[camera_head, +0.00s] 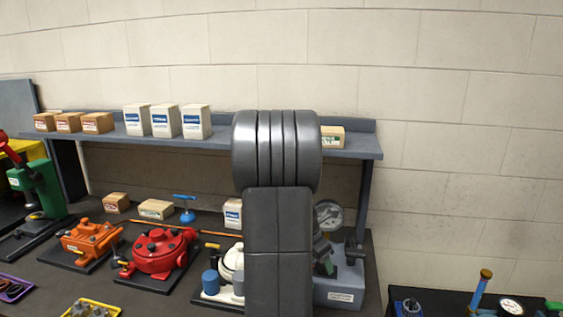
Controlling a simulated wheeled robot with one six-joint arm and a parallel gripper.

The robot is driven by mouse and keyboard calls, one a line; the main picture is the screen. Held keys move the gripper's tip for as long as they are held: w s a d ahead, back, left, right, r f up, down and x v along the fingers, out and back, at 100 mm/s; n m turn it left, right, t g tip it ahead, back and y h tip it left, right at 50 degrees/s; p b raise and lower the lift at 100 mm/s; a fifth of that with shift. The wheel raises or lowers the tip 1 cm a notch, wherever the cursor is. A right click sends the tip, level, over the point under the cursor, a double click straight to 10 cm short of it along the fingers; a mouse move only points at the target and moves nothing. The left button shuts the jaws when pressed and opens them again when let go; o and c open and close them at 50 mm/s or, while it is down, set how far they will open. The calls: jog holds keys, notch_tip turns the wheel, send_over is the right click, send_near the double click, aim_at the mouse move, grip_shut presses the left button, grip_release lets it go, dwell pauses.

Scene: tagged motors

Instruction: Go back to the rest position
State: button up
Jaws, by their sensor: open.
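A dark grey part of my own arm stands upright in the middle of the head view and hides part of the bench and shelf behind it. My gripper is not in view. A red machine (158,252) and an orange machine (90,241) sit on dark base plates on the bench, left of my arm. A white machine (231,266) with blue parts is partly hidden by my arm. A grey machine with a round dial (340,288) stands just right of my arm, also partly hidden.
A grey shelf (352,145) above the bench carries white boxes (166,121) and brown boxes (68,122). A green press (37,187) stands at the left. A yellow tray (91,308) with small parts is at the bottom left. Another dark surface with a gauge (511,306) is at the lower right.

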jog(key=v, duration=1.3)
jog(key=x, duration=1.4)
jog(key=shift+w+m+b, duration=0.1)
jog(key=shift+m+b, duration=0.4)
jog(key=shift+a+m+g+h+b, duration=0.1)
jog(key=shift+m+g+h+b, duration=0.35)
jog(key=shift+m, duration=0.45)
jog(key=m+g, duration=0.1)
jog(key=m, duration=0.2)
jog(key=m+g+b, duration=0.1)
jog(key=m, duration=0.2)
jog(key=shift+w, duration=0.15)
jog(key=b+v, duration=0.1)
jog(key=v, duration=1.1)
jog(key=shift+w+r, duration=0.2)
jog(key=shift+r, duration=0.3)
